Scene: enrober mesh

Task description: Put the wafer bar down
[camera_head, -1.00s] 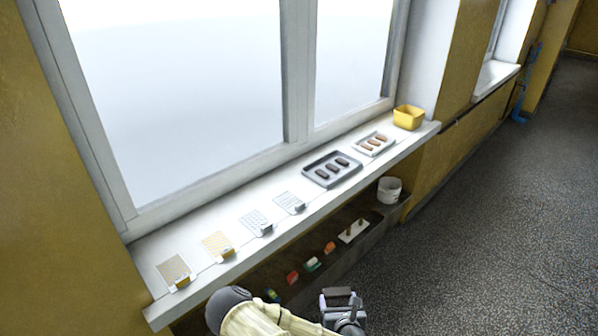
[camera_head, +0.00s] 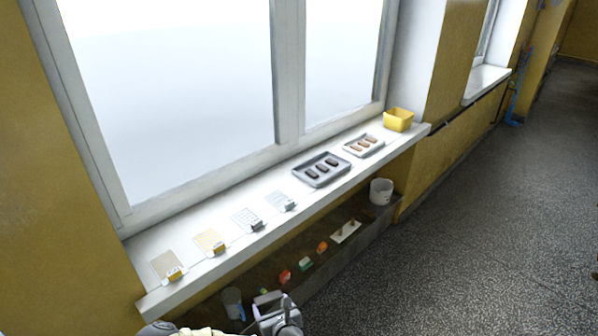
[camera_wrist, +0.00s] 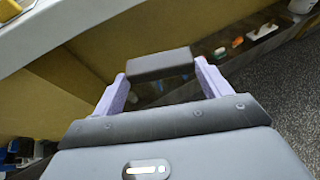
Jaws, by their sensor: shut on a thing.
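My gripper (camera_wrist: 160,84) shows in the wrist view, shut on a dark brown wafer bar (camera_wrist: 160,65) held crosswise between its two pale fingers. In the head view my gripper (camera_head: 272,308) is at the bottom centre, below and in front of the white window sill. The bar is apart from any surface. On the sill, a grey tray (camera_head: 297,172) holds dark bars and a white tray (camera_head: 347,149) holds lighter brown bars. Several mesh sheets with small holders lie to the left, among them a yellow one (camera_head: 206,240) and a grey one (camera_head: 246,218).
A yellow bin (camera_head: 398,120) stands at the sill's far right end. A lower shelf under the sill holds a white bucket (camera_head: 381,191), a white board (camera_head: 345,232), a clear cup (camera_head: 233,303) and small coloured items. The grey floor (camera_head: 450,240) is open to the right.

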